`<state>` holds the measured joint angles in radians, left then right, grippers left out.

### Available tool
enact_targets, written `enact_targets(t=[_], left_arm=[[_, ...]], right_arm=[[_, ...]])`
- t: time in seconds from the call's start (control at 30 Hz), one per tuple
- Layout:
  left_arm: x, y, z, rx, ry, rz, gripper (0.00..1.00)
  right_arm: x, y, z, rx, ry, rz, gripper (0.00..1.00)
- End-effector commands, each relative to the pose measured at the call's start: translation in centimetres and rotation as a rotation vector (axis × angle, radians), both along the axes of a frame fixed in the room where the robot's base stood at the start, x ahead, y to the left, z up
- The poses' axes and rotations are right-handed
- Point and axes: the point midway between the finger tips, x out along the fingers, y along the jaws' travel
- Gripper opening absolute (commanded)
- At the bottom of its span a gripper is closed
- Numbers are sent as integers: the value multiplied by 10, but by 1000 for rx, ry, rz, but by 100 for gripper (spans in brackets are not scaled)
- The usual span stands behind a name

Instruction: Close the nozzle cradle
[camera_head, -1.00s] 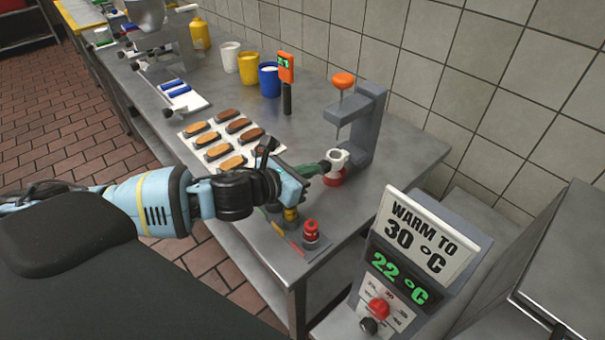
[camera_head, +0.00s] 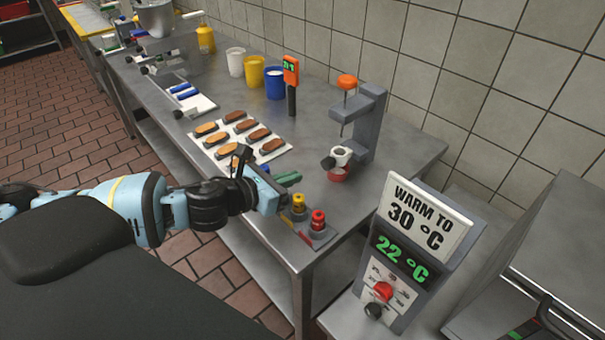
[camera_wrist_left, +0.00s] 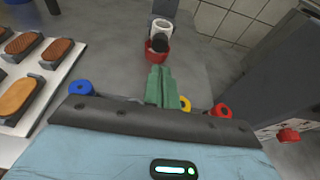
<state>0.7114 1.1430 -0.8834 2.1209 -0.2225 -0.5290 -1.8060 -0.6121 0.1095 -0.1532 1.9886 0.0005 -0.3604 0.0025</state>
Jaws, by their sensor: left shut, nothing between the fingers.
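The nozzle cradle (camera_head: 341,155) is a white ring-shaped holder on the grey stand (camera_head: 368,125), above a red base (camera_head: 338,174). A dark piece shows at its left side. The wrist view also shows the cradle (camera_wrist_left: 161,27) above a dark round part and the red base (camera_wrist_left: 153,54). Whether the cradle is open or closed is unclear. My left gripper (camera_head: 289,179) has green fingers, shut and empty. It is apart from the cradle, to its lower left. The fingers (camera_wrist_left: 160,84) point toward the cradle in the wrist view. My right gripper is not in view.
Yellow (camera_head: 299,205) and red (camera_head: 318,222) nozzles stand in a rack beside my left gripper. A tray of éclairs (camera_head: 284,151) lies to the left. Cups, an orange-topped thermometer (camera_head: 291,75) and the wall stand behind. A warming unit (camera_head: 425,225) is at the right.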

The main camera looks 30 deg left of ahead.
Motion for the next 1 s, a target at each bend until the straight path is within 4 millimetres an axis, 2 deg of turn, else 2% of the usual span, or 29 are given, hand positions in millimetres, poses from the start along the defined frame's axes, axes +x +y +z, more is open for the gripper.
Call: enact_targets(t=[0.03, 0.2, 0.4, 1.0], left_arm=[[-11, 4, 1, 5, 5, 0, 0], [-36, 13, 9, 4, 5, -2, 0], [-53, 19, 15, 2, 4, 1, 0], [-58, 20, 19, 0, 0, 0, 0]], right_arm=[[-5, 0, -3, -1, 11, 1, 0], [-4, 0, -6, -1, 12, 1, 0], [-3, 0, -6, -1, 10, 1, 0], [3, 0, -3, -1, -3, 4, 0]])
